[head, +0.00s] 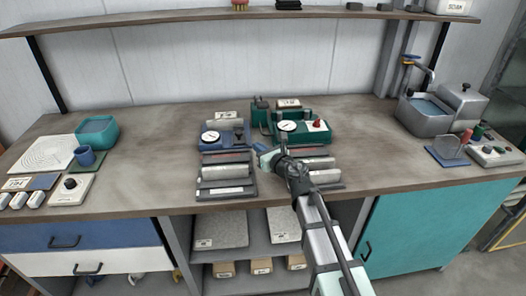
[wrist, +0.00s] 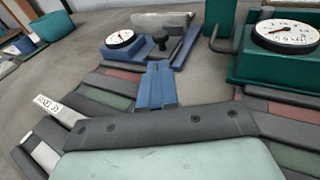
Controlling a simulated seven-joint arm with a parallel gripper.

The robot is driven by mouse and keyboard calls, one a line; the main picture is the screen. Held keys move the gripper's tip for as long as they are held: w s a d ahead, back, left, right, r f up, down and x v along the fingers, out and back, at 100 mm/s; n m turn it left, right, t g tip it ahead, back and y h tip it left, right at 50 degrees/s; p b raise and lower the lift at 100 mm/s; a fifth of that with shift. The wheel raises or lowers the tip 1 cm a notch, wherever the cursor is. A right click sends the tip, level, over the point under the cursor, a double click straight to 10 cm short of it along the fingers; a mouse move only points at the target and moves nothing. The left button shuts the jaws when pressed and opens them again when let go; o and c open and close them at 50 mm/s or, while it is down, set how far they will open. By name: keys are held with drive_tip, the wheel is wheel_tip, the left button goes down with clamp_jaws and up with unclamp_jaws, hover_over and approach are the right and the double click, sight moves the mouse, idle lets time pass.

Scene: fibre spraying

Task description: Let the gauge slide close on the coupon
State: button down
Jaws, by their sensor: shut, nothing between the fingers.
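A blue gauge (head: 222,137) with a white dial stands on the bench at centre left; the wrist view shows it ahead of my fingers (wrist: 124,42), with a dark knob beside the dial. I cannot make out a coupon in either gauge or the slide's position.
A grey rack of strips (head: 226,192) lies in front of the blue gauge; another rack (head: 328,178) is partly behind my arm. A teal tub (head: 97,132) is at left and a grey sink unit (head: 424,112) at right. Bare bench (head: 160,155) lies left of the racks.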

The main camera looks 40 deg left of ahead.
sight(245, 142)
drive_tip(key=x, duration=1)
drive_tip(key=shift+w+a, duration=0.85)
drive_tip(key=shift+s, duration=0.1)
drive_tip(key=shift+d, duration=0.2)
